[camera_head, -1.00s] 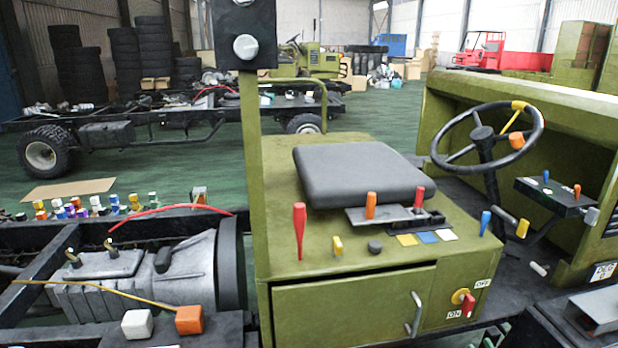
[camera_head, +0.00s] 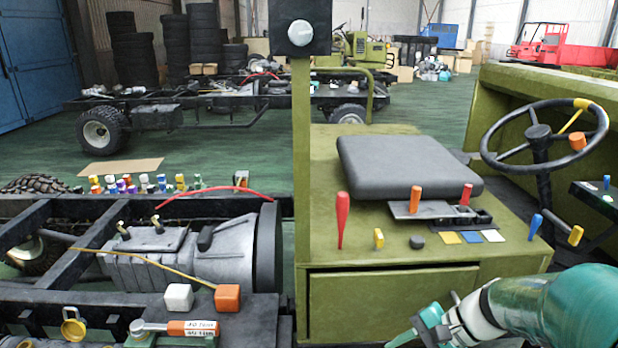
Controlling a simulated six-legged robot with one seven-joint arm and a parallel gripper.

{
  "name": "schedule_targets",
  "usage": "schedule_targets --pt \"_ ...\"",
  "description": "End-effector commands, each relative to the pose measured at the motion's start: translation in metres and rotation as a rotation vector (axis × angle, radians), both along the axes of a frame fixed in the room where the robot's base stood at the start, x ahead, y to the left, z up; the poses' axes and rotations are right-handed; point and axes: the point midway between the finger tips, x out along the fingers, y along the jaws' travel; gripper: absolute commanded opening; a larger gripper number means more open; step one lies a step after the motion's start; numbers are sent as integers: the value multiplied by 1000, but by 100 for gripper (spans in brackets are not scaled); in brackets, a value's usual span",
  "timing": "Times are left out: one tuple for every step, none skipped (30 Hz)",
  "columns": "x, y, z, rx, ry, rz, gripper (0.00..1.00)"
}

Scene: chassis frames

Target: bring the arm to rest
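My arm enters the head view from the lower right, with a teal link and a white wrist. My gripper (camera_head: 418,334) is at the bottom edge, in front of the olive cabinet's drawer front (camera_head: 385,305). A teal finger part shows, but the fingertips are partly cut off by the frame. I cannot tell whether it is open or shut, and nothing is visibly held in it.
A dark seat (camera_head: 405,165) and coloured levers stand on the olive cabinet top. A steering wheel (camera_head: 545,135) is at the right. On the left lie a grey gearbox (camera_head: 180,260), black frame rails and an orange-handled tool (camera_head: 190,328).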

Motion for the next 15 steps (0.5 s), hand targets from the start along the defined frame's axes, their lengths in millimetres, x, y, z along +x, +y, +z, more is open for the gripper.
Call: schedule_targets --pt "-8 8 8 -73 -31 58 36" --pt "-13 11 12 -116 -47 89 36" --pt "-19 14 16 -172 -71 131 36" --pt "-23 16 20 -214 -90 161 36" --pt "-27 18 24 -255 -111 190 36" --pt "-33 21 30 -308 -138 230 36" --pt "-37 22 34 -349 -161 258 36" --pt "-41 23 38 -389 -185 285 36" --pt "-47 24 43 -440 -217 322 36" --pt "-50 25 48 -479 -243 350 36" --pt "-54 26 53 -516 -269 375 36" --pt "-59 27 59 -566 -306 407 36" --pt "-62 27 63 -602 -335 432 36" --pt "-65 27 68 -638 -365 456 36" --pt "-70 28 75 -684 -407 486 36"
